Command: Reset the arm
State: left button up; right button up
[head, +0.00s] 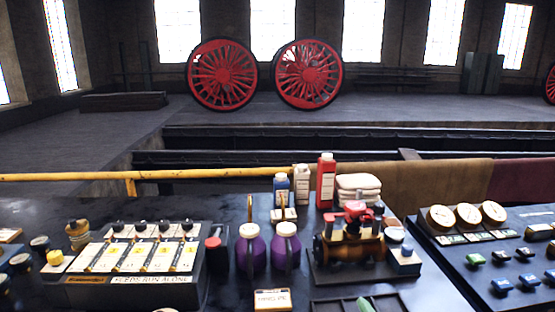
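Neither of my grippers nor any part of my arms shows in the head view. On the dark workbench (215,210) in front of me stand two purple jugs (251,250) side by side. To their right, a brass and red valve assembly (350,235) sits on a dark base. To their left, a control box (135,270) carries a row of black knobs and white labelled panels.
Behind the jugs stand a blue-white bottle (281,189), a white bottle (302,185), a red bottle (325,180) and folded white cloths (358,187). A gauge panel (450,255) lies right. A yellow rail (70,177) runs behind the bench. Two red wheels (222,75) stand far back.

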jog(key=s+d+f+m+g+h, duration=0.1)
jog(key=s+d+f+m+g, duration=0.15)
jog(key=s+f+g, duration=0.45)
jog(key=s+d+f+m+g+h, duration=0.1)
jog(key=s+f+m+g, duration=0.2)
jog(key=s, duration=0.8)
jog(key=s+d+f+m+g, duration=0.2)
jog(key=s+f+m+g, duration=0.2)
jog(key=s, duration=0.5)
notch_tip(320, 180, down, 25)
jog(key=g, duration=0.2)
jog(key=s+d+f, duration=0.3)
jog(key=s+f, duration=1.3)
jog(key=shift+s+f+n+g+h, duration=0.15)
jog(key=shift+f+n+g+h, duration=0.15)
jog(key=shift+f+n+g, duration=0.15)
